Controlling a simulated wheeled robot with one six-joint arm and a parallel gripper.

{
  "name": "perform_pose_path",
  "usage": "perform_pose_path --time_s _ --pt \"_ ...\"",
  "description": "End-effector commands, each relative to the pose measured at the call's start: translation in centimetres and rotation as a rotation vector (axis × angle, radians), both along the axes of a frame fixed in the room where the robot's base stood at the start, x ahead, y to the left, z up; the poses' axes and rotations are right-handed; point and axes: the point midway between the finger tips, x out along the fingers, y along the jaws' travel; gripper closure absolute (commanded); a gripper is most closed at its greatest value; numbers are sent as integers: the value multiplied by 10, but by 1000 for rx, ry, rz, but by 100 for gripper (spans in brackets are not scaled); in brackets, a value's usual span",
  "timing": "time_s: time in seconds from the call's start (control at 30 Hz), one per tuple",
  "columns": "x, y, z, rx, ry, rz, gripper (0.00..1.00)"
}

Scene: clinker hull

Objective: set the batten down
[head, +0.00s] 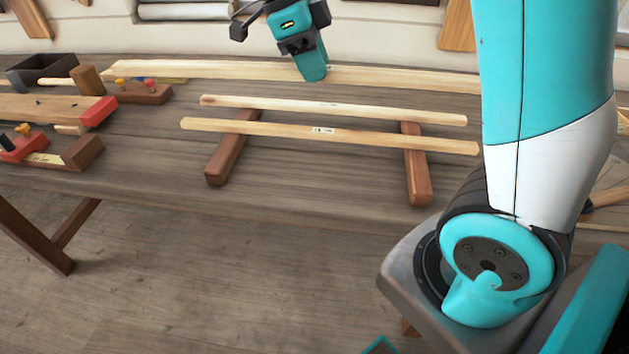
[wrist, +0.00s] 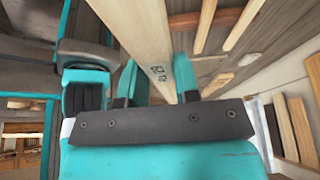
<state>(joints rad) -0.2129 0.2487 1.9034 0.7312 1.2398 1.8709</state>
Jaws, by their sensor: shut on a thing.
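My gripper (head: 314,74) is over the far part of the workbench, shut on a long pale batten (head: 220,70). In the wrist view the held batten (wrist: 146,40) runs up between the two teal fingers of my gripper (wrist: 157,82) and carries a small printed label. In the head view it lies roughly left to right, its right part passing behind my arm. Whether it touches the bench or hangs above it is unclear. Two shorter battens, a rear one (head: 380,111) and a front one (head: 400,141), lie across a left bearer (head: 228,158) and a right bearer (head: 417,175).
Wooden planes (head: 142,92), a mallet (head: 88,79), a dark tray (head: 42,70) and other tools crowd the bench's left end. The workbench (head: 320,180) is bare between the bearers and along its front. My arm covers the right side.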

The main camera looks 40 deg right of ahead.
Motion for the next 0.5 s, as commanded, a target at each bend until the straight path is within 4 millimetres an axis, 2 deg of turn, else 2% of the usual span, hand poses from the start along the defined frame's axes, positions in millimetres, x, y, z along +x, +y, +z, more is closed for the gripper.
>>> perform_pose_path --time_s 0.17,0.5 --pt "-2 -3 -28 -1 3 -40 100" --pt "-3 -2 -120 0 6 -37 100"
